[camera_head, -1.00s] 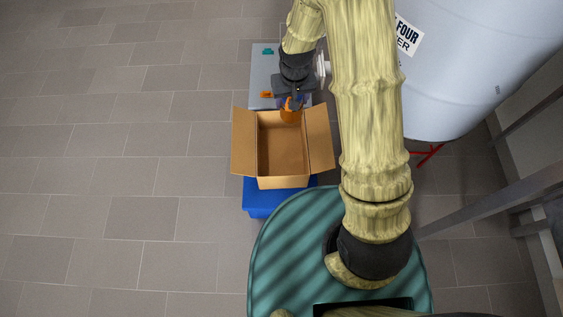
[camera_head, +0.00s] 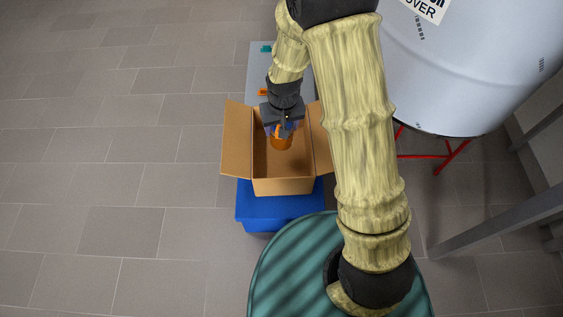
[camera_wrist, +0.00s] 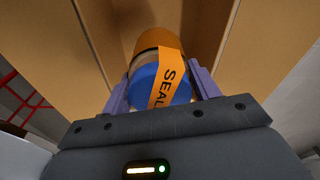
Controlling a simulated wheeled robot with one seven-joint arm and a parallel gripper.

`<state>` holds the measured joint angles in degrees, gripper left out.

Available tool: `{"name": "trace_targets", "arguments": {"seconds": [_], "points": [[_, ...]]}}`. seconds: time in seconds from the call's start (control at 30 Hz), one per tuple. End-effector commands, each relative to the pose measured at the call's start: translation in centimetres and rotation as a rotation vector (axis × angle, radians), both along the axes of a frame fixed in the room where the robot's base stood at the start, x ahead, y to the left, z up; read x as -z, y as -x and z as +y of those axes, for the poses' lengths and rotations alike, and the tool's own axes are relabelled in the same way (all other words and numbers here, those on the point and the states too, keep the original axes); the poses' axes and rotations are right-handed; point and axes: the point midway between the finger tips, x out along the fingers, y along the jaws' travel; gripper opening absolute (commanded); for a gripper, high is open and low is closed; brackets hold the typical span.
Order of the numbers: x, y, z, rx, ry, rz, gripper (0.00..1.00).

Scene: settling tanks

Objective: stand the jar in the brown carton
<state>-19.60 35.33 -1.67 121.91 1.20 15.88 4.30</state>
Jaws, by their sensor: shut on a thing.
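The jar (camera_head: 281,142) is orange-brown in the head view. In the wrist view the jar (camera_wrist: 158,72) shows an orange body, a blue lid and an orange strip reading "SEAL". My gripper (camera_head: 281,130) is shut on the jar, with a purple finger on each side of it. The brown carton (camera_head: 284,186) is open at the top with its side flaps spread. The gripper and jar are over the carton's opening, toward its far part. I cannot tell how high the jar is above the carton floor. Carton walls fill much of the wrist view.
The carton stands on a blue box (camera_head: 270,208). Behind it is a grey surface (camera_head: 262,62) with a teal piece (camera_head: 266,48) and an orange piece (camera_head: 263,91). A large pale tank (camera_head: 465,75) on red legs stands at right. The tiled floor at left is clear.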

Motion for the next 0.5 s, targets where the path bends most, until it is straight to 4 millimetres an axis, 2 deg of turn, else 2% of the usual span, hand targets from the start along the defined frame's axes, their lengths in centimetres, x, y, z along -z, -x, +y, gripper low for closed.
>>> {"name": "trace_targets", "arguments": {"seconds": [0.27, 0.37, 0.5], "points": [[0.1, 0.0, 0.0, 0.0, 0.0, -0.001, 0.19], [1.1, 0.0, 0.0, 0.0, 0.0, 0.001, 0.19], [3.6, 0.0, 0.0, 0.0, 0.0, 0.001, 0.19]]}}
